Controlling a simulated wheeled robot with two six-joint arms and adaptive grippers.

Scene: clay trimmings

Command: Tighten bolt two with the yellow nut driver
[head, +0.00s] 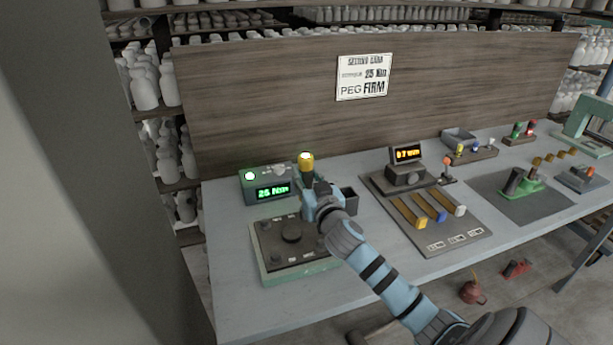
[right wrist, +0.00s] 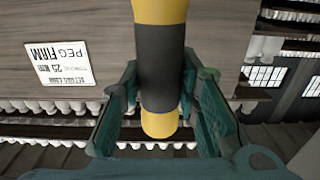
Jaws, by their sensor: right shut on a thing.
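The yellow nut driver (head: 306,165) stands roughly upright in my right gripper (head: 312,196), with a lit spot on its top. In the right wrist view, the driver's black band (right wrist: 161,65) is between the teal fingers (right wrist: 160,105), with yellow above and below. The gripper is shut on it. In the head view it is over the back right part of the bolt plate (head: 299,268), a dark top on a green base. The driver's lower end and any bolt under it are hidden. Bolt numbers are too small to read. My left gripper is out of view.
A readout box (head: 258,203) behind the plate shows green digits, apparently about 26, and a lit lamp. The setting card (head: 363,77) reads 25 Nm, PEG FIRM. A dark bin (head: 348,200) is close right of the gripper. A rack (head: 447,240) with coloured bars stands further right.

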